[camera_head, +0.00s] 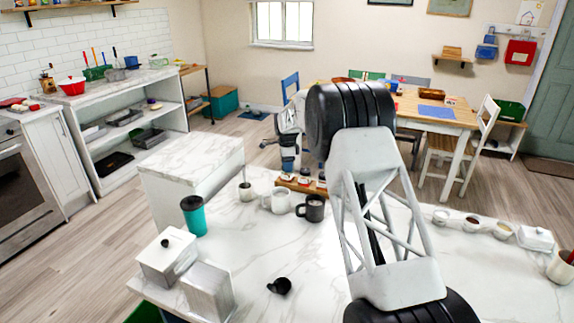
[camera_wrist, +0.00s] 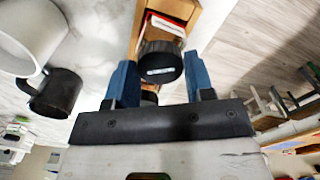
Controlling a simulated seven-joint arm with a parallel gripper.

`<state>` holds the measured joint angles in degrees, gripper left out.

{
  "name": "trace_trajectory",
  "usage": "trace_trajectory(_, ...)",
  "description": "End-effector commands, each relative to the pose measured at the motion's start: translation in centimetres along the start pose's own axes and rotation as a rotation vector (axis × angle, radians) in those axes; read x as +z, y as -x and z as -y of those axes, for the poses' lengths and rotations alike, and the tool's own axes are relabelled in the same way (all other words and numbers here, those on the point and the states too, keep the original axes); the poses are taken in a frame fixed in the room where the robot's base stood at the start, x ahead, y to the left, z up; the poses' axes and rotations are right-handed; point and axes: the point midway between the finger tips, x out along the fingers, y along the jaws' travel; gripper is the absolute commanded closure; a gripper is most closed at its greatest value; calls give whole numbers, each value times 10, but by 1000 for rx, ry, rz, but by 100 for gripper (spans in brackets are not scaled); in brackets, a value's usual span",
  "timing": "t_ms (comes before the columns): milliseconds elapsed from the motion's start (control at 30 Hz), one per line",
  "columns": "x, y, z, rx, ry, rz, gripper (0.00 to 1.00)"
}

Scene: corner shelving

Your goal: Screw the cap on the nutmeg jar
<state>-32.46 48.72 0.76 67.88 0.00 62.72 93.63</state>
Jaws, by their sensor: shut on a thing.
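My gripper (camera_wrist: 160,85) has blue fingers, one on each side of a dark round cap (camera_wrist: 160,62) with a small white label, and is shut on it. In the head view my gripper (camera_head: 292,164) points down just above a wooden rack (camera_head: 321,190) holding small jars with red-and-white labels. Which jar is the nutmeg jar I cannot read. Whether the held cap sits on a jar or apart from it I cannot tell. Another dark round top (camera_wrist: 149,98) shows partly behind the gripper's edge in the wrist view.
A teal tumbler (camera_head: 194,217), a white lidded box (camera_head: 166,257) and a small black item (camera_head: 280,286) are on the marble counter (camera_head: 262,250). Bare counter lies between them.

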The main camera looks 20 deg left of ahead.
Motion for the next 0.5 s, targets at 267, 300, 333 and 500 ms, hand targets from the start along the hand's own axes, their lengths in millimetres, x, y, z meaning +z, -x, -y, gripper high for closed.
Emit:
trace_trajectory(267, 0, 0, 0, -1, -203, 0, 75)
trace_trajectory(300, 0, 0, 0, -1, -222, 1, 75)
trace_trajectory(333, 0, 0, 0, 0, -234, 0, 75)
trace_trajectory(500, 0, 0, 0, 0, -258, 0, 75)
